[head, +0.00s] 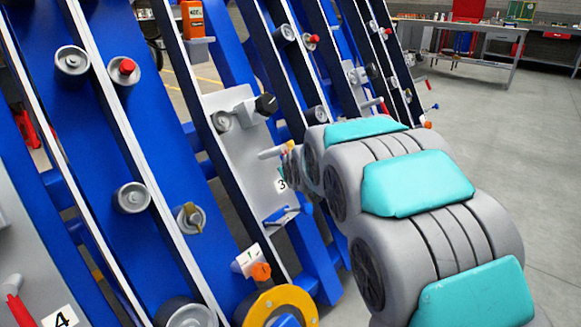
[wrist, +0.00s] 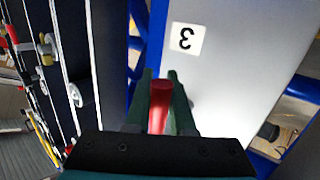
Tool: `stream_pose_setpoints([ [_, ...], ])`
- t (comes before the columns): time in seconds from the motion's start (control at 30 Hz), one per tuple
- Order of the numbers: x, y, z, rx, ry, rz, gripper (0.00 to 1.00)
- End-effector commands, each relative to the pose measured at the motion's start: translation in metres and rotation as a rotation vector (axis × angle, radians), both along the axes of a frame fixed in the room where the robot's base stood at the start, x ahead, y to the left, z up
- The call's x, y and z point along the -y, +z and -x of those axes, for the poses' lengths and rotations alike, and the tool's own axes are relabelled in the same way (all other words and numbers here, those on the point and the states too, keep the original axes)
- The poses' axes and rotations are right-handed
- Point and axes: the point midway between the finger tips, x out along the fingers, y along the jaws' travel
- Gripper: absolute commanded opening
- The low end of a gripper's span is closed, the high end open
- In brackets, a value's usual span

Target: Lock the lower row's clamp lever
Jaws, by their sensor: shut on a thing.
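In the wrist view the two dark green fingers of my gripper (wrist: 161,78) are closed around a red lever handle (wrist: 160,106). The handle lies between them and points along the fingers. Beyond it is the grey panel (wrist: 222,75) with the "3" label (wrist: 186,39), upside down here. In the head view my arm reaches to the same panel (head: 241,158), near its "3" label (head: 282,185). My arm hides the fingers and the held handle there. The lever's pivot and clamp cannot be made out.
Sloping blue rails (head: 75,195) with white edges carry knobs and switches on the left. Another red lever (head: 16,302) is by the "4" label (head: 60,317). An orange device (head: 193,19) sits at the top. Open floor (head: 490,120) and a workbench (head: 465,58) lie to the right.

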Motion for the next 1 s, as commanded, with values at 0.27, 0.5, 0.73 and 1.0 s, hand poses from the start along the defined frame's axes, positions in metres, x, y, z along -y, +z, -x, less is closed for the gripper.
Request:
stream_pose_setpoints([
  [0.27, -0.0004, -0.0014, 0.0008, -0.007, -0.003, -0.003, 0.00],
  [0.5, -0.0004, -0.0013, 0.0007, -0.006, -0.002, -0.003, 0.34],
  [0.73, -0.0003, -0.0008, 0.0004, -0.005, -0.002, -0.003, 0.52],
  [1.0, 0.0000, 0.0006, 0.0015, -0.004, -0.002, -0.003, 0.52],
])
